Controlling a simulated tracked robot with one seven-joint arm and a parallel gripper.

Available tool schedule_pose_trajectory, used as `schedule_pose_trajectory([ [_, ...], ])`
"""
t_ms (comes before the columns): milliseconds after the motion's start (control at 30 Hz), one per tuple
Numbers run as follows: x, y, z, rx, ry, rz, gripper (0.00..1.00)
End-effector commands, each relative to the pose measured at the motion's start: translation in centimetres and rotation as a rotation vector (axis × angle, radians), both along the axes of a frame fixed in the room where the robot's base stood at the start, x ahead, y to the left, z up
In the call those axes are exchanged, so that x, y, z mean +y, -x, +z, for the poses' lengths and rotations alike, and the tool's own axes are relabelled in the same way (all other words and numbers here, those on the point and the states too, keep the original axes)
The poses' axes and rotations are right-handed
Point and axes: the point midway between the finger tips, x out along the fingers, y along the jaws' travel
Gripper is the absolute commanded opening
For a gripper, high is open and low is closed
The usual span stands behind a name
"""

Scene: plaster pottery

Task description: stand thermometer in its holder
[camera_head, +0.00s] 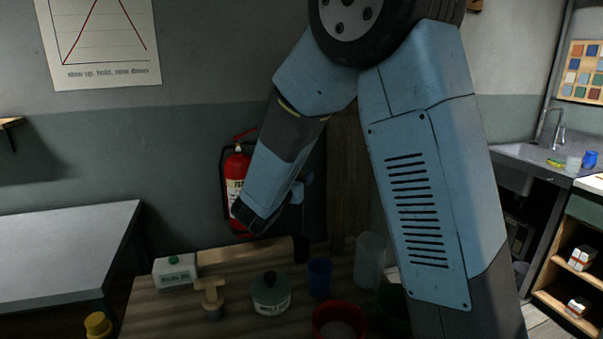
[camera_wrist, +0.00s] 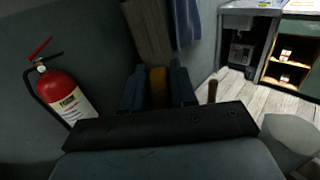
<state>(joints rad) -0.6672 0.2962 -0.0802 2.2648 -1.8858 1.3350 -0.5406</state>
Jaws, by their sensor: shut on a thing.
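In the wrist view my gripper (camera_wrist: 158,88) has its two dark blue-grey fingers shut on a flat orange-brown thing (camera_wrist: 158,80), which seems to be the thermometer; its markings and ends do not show. In the head view my gripper is mostly hidden behind my forearm, high over the back of the wooden table (camera_head: 150,306), with only a small bluish part showing. I cannot tell for sure which thing is the holder. A small dark upright thing (camera_head: 301,249) stands at the table's back edge, and a pale wooden T-shaped piece (camera_head: 211,295) stands further left.
A white box (camera_head: 175,271), a lidded grey-green jar (camera_head: 271,293), a blue cup (camera_head: 319,277), a clear container (camera_head: 369,260) and a red bowl (camera_head: 340,318) crowd the table. A fire extinguisher (camera_head: 237,180) hangs on the wall behind. My arm hides the table's right part.

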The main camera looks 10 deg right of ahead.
Motion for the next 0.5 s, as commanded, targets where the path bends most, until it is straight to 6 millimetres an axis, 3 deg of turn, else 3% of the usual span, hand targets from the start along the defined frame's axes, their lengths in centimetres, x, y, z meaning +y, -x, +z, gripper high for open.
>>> schedule_pose_trajectory([
  [500,0.0,0.0,-3.4,0.001,0.000,-0.001,0.00],
])
